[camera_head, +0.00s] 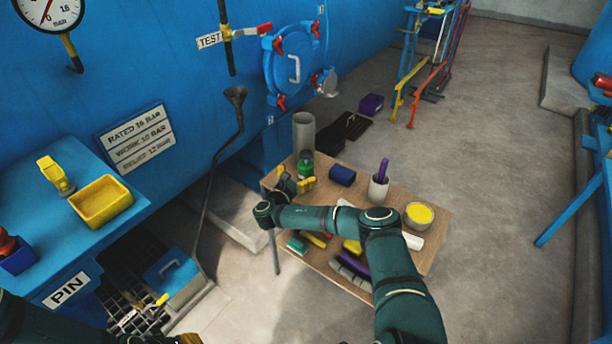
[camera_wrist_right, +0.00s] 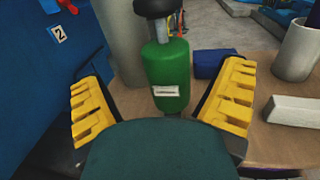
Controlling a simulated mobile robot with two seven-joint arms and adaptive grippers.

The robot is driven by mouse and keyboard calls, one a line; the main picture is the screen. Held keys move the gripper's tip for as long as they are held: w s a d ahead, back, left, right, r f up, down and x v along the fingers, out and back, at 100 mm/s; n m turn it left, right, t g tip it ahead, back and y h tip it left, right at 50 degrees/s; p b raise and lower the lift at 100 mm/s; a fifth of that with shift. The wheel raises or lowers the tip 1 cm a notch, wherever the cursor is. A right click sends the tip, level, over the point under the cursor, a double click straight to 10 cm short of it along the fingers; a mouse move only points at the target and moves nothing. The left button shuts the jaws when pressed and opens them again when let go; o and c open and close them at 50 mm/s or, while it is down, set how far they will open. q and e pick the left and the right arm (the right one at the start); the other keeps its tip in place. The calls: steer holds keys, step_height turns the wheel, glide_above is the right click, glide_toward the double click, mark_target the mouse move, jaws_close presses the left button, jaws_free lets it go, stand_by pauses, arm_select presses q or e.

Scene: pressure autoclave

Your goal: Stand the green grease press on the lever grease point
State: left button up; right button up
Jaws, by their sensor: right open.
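The green grease press (camera_head: 306,168) stands upright on the wooden table near its far left corner. In the right wrist view it is a green cylinder (camera_wrist_right: 166,75) with a dark cap and a small white label. My right gripper (camera_head: 295,183) is open, with its yellow-padded fingers on either side of the press in the wrist view; I see no contact. My left arm enters at the bottom left, with only a yellow bit of its gripper (camera_head: 190,339) showing at the frame edge. I cannot pick out the lever grease point with certainty.
A grey cylinder (camera_head: 303,132) stands behind the press. A blue block (camera_head: 342,175), a grey cup (camera_head: 378,190) and a yellow-filled pot (camera_head: 419,215) are to its right. A blue bench (camera_head: 120,195) with a yellow tray (camera_head: 101,202) is at left.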

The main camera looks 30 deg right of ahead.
steer(key=x, duration=0.2)
steer(key=b+x, duration=0.1)
steer(key=x, duration=0.1)
steer(key=shift+s+d+f, duration=0.1)
steer(key=shift+d, duration=0.35)
steer(key=c, duration=1.4)
